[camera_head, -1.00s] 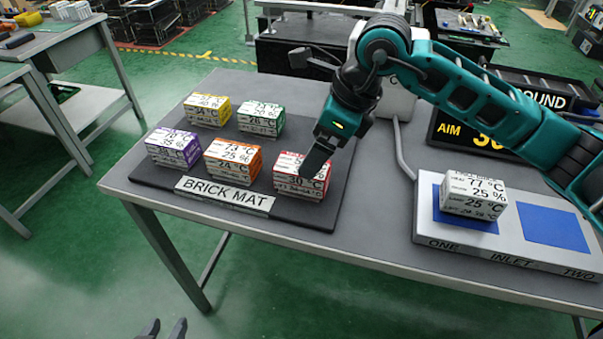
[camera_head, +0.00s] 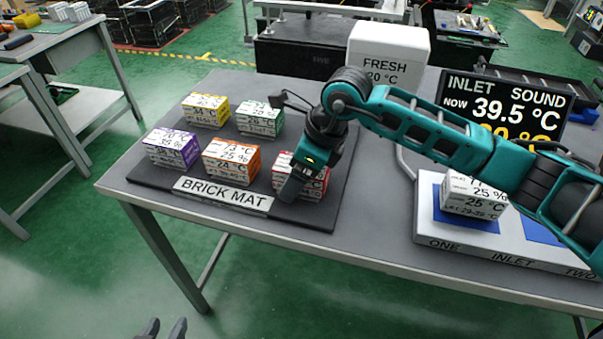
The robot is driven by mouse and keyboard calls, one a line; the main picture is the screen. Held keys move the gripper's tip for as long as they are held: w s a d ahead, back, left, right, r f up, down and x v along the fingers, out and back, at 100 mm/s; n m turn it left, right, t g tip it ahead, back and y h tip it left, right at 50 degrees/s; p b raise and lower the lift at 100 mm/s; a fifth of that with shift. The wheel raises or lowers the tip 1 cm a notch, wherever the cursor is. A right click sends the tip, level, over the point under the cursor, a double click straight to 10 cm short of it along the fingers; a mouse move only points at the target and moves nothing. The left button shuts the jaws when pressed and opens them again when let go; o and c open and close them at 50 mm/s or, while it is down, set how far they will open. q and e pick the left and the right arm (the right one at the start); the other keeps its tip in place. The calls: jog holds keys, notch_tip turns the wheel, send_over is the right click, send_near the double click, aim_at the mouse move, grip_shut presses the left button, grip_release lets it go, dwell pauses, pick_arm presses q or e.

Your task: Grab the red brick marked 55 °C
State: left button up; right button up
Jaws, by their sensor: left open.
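The red brick (camera_head: 317,187) sits at the right front of the dark brick mat. Its label is mostly covered by my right gripper, so I cannot read 55 °C on it. My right gripper (camera_head: 293,187) points down at the brick, its dark finger in front of the brick's near face. I cannot tell whether it touches the brick or how far its jaws are apart. My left gripper (camera_head: 164,329) shows only as two dark, separate fingertips at the bottom edge, open and empty, well away from the bricks.
An orange brick (camera_head: 232,160) stands just left of the red one, with purple (camera_head: 171,148), yellow (camera_head: 206,110) and green (camera_head: 260,119) bricks nearby. A white brick (camera_head: 472,197) sits on the inlet tray (camera_head: 425,215). A display (camera_head: 508,108) reads 39.5 °C.

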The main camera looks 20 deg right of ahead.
jog(key=shift+f+b, duration=0.25)
jog(key=shift+b, duration=0.1)
dwell(0.5)
jog(key=c, duration=1.2)
jog(key=shift+r, duration=0.1)
jog(key=shift+c, duration=0.3)
